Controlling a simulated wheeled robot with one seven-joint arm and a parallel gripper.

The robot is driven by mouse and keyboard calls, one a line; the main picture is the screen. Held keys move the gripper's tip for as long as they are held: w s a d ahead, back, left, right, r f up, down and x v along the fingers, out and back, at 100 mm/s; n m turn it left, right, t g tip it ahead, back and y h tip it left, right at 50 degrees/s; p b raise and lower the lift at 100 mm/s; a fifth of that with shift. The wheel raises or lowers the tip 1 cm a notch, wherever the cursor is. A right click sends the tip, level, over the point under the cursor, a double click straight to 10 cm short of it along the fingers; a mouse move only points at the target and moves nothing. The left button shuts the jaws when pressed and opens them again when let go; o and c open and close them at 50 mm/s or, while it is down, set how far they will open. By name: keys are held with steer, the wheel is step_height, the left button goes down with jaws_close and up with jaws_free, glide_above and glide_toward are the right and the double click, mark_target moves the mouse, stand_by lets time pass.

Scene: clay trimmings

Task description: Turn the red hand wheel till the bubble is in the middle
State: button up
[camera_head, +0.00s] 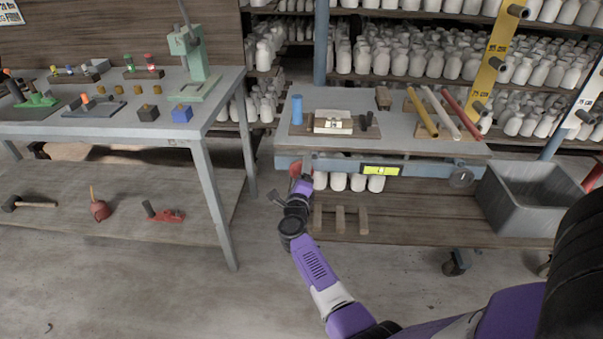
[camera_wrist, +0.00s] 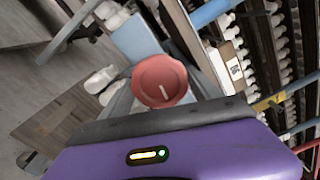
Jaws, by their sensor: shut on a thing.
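The red hand wheel (camera_head: 295,170) is at the left front of the grey bench, below its top. In the wrist view it is a round red disc (camera_wrist: 150,72) with a pale mark, straight ahead of my gripper. My gripper (camera_head: 303,182) reaches up to it from below and is shut on it; the fingers are mostly hidden. A bright yellow-green level vial (camera_head: 380,170) sits in the bench's front rail, right of the wheel. It has dark marks near its middle, but I cannot tell exactly where the bubble lies.
The bench top (camera_head: 350,97) holds a blue cylinder (camera_head: 297,110), a cream box (camera_head: 333,122) and several coloured rods. A grey bin (camera_head: 520,205) stands at right. Another table (camera_head: 130,115) with tools stands at left. Shelves of white bottles fill the back. Open floor lies between the tables.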

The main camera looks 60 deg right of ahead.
steer(key=shift+f, duration=0.15)
steer(key=o, duration=1.4)
steer(key=shift+c, duration=0.2)
steer(key=p+v, duration=0.2)
steer(key=v, duration=0.6)
steer(key=shift+w, duration=0.1)
